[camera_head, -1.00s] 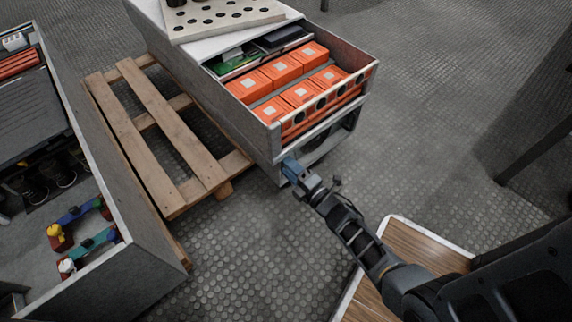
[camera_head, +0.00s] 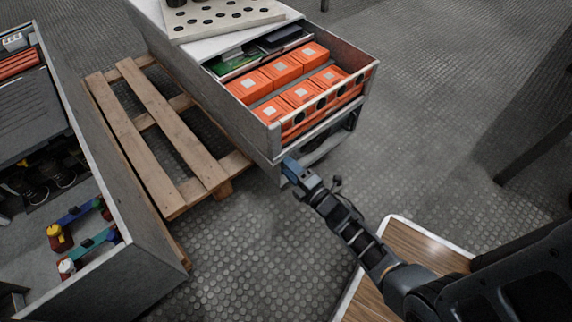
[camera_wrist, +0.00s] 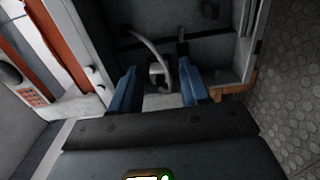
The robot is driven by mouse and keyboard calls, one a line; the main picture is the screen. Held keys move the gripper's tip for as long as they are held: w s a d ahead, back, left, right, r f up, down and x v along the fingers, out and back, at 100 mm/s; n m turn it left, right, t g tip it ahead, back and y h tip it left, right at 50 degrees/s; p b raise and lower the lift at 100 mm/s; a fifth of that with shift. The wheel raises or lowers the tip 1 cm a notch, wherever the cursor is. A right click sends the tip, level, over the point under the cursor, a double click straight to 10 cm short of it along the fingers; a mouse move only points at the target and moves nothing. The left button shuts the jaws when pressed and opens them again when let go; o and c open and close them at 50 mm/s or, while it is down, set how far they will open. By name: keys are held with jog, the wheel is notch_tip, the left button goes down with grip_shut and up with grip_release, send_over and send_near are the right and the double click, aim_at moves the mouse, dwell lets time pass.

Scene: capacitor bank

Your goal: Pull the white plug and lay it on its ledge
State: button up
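My gripper (camera_wrist: 159,92) has its two blue fingers spread apart in the wrist view. A pale, whitish plug (camera_wrist: 157,73) shows between and beyond the fingertips, with gaps on both sides; I cannot tell whether it is seated. A light grey cable (camera_wrist: 150,47) loops near it. A small pale ledge-like surface (camera_wrist: 162,101) lies just below the plug, between the fingers. In the head view my gripper (camera_head: 288,169) is at the low front corner of the grey cabinet (camera_head: 215,112); the plug is hidden there.
Orange capacitor blocks (camera_head: 301,94) fill the open top of the cabinet. A wooden pallet (camera_head: 158,135) lies left of it, beside a grey open box (camera_head: 150,265) with coloured knobs. A wood-topped surface (camera_head: 420,247) is under my arm. Open floor (camera_head: 430,130) lies to the right.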

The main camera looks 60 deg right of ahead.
grip_shut()
dwell(0.3)
jog(key=shift+s+a, duration=0.1)
jog(key=shift+s, duration=0.05)
jog(key=shift+p+v, duration=0.4)
jog(key=shift+v, duration=2.45)
